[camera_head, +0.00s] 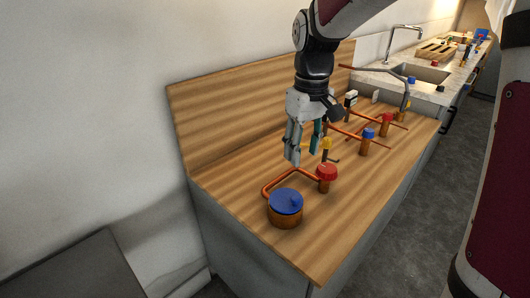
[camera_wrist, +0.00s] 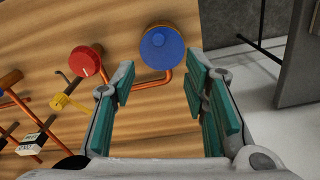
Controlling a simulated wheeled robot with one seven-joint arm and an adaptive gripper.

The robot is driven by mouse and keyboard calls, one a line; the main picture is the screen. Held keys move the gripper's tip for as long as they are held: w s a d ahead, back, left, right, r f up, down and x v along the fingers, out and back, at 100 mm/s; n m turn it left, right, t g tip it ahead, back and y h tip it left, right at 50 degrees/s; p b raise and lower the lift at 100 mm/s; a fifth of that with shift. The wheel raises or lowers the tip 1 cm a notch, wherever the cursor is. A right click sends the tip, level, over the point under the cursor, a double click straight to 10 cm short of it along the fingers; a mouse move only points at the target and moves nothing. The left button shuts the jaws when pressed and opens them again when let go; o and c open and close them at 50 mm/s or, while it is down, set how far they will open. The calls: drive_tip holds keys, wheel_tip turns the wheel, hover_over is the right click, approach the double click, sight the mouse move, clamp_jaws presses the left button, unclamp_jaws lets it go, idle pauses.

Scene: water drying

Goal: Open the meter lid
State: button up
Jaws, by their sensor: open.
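The meter has a round blue lid (camera_head: 286,201) on a copper-coloured body (camera_head: 285,220), near the front end of the wooden worktop. The lid lies flat on top and looks closed. In the wrist view the blue lid (camera_wrist: 162,47) is at the top middle, beyond the fingertips. My gripper (camera_head: 304,158) is open and empty, pointing down above the worktop, behind and above the meter and apart from it. In the wrist view its teal finger pads (camera_wrist: 160,85) are spread wide, with bare wood and a copper pipe between them.
A red knob (camera_head: 326,172) stands close beside the meter, joined by a copper pipe (camera_head: 288,176). A yellow valve handle (camera_wrist: 62,101) is near it. Farther back are a blue knob (camera_head: 367,134), another red knob (camera_head: 387,118) and a sink (camera_head: 420,73). A wooden backboard (camera_head: 240,105) rises behind.

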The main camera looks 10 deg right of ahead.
drive_tip(key=w+f, duration=0.1)
drive_tip(key=b, duration=0.1)
approach(296, 198)
wheel_tip(296, 198, down, 8)
drive_tip(key=shift+w+f, duration=0.1)
idle(0.5)
clamp_jaws()
